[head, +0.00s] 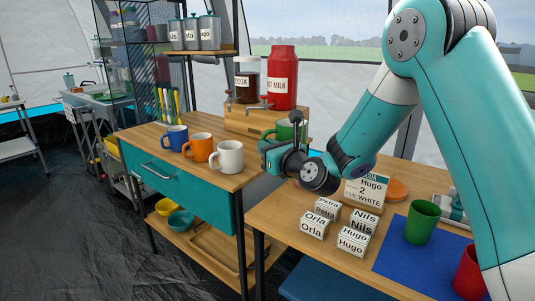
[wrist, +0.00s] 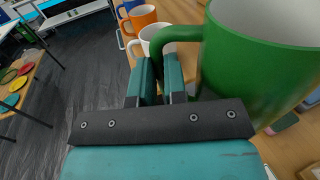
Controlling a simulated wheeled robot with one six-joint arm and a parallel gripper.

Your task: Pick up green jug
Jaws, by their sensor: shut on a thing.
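The green jug (wrist: 255,60) is large at the right of the wrist view, its handle (wrist: 180,34) reaching left to my gripper's fingers. My gripper (wrist: 160,78) is shut on that handle. In the head view the jug (head: 285,130) shows just behind my gripper (head: 272,152), in front of the wooden dispenser stand. My gripper partly hides it there. The jug looks roughly upright; I cannot tell whether its base touches anything.
Blue (head: 175,138), orange (head: 199,147) and white (head: 229,156) mugs stand on the teal-drawered counter (head: 185,178) to the left. A red milk dispenser (head: 283,77) is behind. Name blocks (head: 315,225), a green cup (head: 422,222) and a red cup (head: 469,272) are on the right table.

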